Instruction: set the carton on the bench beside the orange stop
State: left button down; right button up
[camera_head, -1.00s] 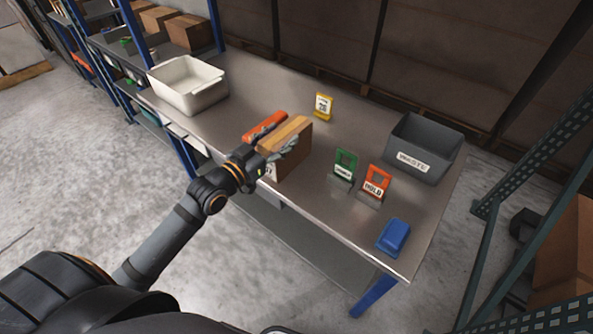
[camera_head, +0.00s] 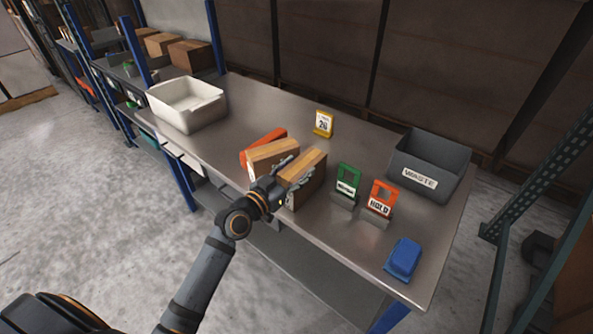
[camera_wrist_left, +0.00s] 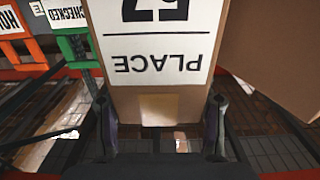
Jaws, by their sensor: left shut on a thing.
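My left gripper (camera_head: 291,178) is shut on a brown carton (camera_head: 311,182) with a lighter strip along its top. In the left wrist view this carton (camera_wrist_left: 160,82) sits between the two fingers, with an upside-down white label reading PLACE. A second, similar carton (camera_head: 272,158) stands just left of the held one. It shows at the right of the left wrist view (camera_wrist_left: 275,55). The orange stop (camera_head: 262,142), a low bar on the bench (camera_head: 225,142), lies behind and left of the second carton, partly hidden by it. Whether the held carton touches the bench is unclear. My right gripper is out of view.
Green CHECKED (camera_head: 347,179) and orange HOLD (camera_head: 381,196) signs stand close right of the held carton. A yellow sign (camera_head: 323,123) stands behind. A grey WASTE bin (camera_head: 430,165), blue object (camera_head: 403,258) and white tub (camera_head: 187,104) are farther out. Bench between tub and orange stop is clear.

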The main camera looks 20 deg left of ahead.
pick_arm(q)
jog(key=shift+c, duration=2.2)
grip_release()
jog(key=shift+f, duration=0.1)
jog(key=shift+r, duration=0.25)
jog(key=v, duration=0.5)
jog(key=shift+f, duration=0.2)
jog(key=p, duration=0.4)
send_near(285, 180)
jog(key=w, duration=0.3)
jog(key=shift+s+d+r, duration=0.15)
jog(key=shift+s+d, duration=0.05)
jog(key=shift+d, duration=0.2)
